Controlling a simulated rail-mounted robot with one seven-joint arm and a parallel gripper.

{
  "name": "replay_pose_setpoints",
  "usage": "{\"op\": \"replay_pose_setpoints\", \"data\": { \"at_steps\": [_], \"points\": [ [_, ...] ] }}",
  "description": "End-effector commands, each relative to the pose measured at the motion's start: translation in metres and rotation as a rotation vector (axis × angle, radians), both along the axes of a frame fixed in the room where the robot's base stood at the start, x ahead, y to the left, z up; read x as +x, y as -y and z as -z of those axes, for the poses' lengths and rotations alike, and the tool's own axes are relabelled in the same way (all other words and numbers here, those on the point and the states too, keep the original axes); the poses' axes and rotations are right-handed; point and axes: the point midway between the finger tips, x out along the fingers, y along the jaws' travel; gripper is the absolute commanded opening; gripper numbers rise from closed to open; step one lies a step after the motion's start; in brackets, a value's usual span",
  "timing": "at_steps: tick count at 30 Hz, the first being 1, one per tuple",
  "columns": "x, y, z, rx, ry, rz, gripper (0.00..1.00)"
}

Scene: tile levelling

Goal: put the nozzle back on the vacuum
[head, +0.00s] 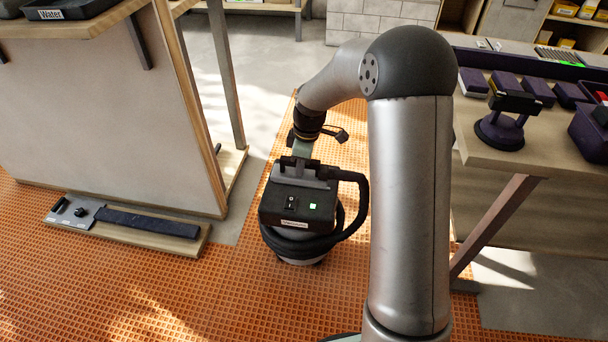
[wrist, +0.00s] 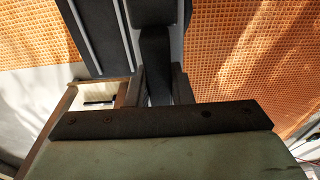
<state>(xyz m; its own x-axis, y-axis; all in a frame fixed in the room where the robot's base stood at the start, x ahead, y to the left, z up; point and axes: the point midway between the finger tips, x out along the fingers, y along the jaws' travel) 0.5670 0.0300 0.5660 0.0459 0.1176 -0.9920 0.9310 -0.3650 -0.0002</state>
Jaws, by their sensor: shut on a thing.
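The vacuum (head: 296,204) stands upright on the orange mat, a dark box with a switch and a lit green light on its sloped face. Its black hose (head: 360,190) loops off the right side and around the lower body. My gripper (head: 300,163) is at the top of the vacuum in the head view, pointing down. In the wrist view my gripper (wrist: 158,88) is shut on a dark narrow part, which appears to be the nozzle (wrist: 158,52). A broader dark piece with pale stripes lies beside it. Whether the nozzle touches its seat on the vacuum is hidden.
A wooden bench (head: 110,110) stands at left, with a low board (head: 120,232) carrying a dark strip on the floor before it. A table (head: 490,150) with purple-black tools stands at right. Open orange mat (head: 180,290) lies at front left.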

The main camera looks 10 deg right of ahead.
Motion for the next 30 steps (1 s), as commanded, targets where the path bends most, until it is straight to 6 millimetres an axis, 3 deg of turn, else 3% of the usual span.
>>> {"op": "replay_pose_setpoints", "data": {
  "at_steps": [6, 12, 22, 30],
  "points": [
    [0.054, 0.014, 0.030, 0.001, 0.001, 0.002, 0.00],
    [0.087, 0.024, 0.065, 0.000, 0.000, 0.002, 0.00],
    [0.107, 0.030, 0.087, 0.000, 0.001, 0.002, 0.00],
    [0.108, 0.030, 0.119, 0.000, 0.000, 0.002, 0.00]
  ]
}}
